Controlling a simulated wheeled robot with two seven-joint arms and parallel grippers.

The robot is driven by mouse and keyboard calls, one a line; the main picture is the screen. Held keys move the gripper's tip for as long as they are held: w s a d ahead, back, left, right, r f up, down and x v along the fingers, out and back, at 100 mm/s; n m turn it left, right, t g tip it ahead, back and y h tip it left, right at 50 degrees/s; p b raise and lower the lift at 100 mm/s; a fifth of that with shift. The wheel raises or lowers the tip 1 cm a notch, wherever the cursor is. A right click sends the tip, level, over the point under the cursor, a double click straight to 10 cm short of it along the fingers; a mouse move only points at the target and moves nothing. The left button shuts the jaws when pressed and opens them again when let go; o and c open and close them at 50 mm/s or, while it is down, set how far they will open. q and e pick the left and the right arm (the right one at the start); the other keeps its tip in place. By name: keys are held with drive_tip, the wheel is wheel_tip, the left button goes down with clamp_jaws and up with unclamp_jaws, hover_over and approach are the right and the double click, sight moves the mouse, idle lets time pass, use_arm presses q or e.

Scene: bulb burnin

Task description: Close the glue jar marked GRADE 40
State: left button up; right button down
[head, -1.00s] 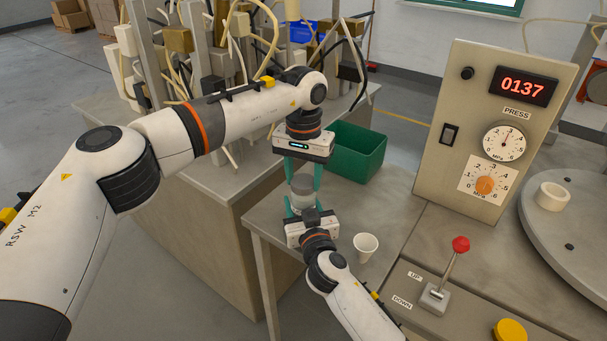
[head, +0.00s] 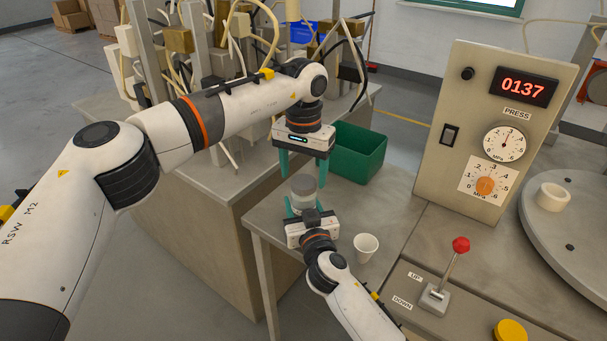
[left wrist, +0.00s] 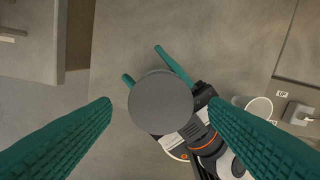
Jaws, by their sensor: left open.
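The glue jar (head: 304,198) stands upright with a grey round lid (head: 303,183) on top; no label is readable. The lid shows from above in the left wrist view (left wrist: 160,101) and hides the jar body there. My left gripper (head: 304,178) points down, open and empty, its fingers on either side above the lid. In the left wrist view the fingertips are clear of the lid on both sides. My right gripper (head: 303,205) reaches in from the front, with a finger on each side of the jar body, seemingly shut on it. I cannot tell how tight the lid is.
A white cup (head: 365,246) stands right of my right gripper. A green bin (head: 357,152) sits behind. The press panel (head: 485,140) and a red-knobbed lever (head: 460,245) are at the right. The table (head: 395,200) is bare between cup and bin.

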use_arm(q)
drive_tip(key=shift+r, duration=1.55)
drive_tip(key=shift+c, duration=0.4)
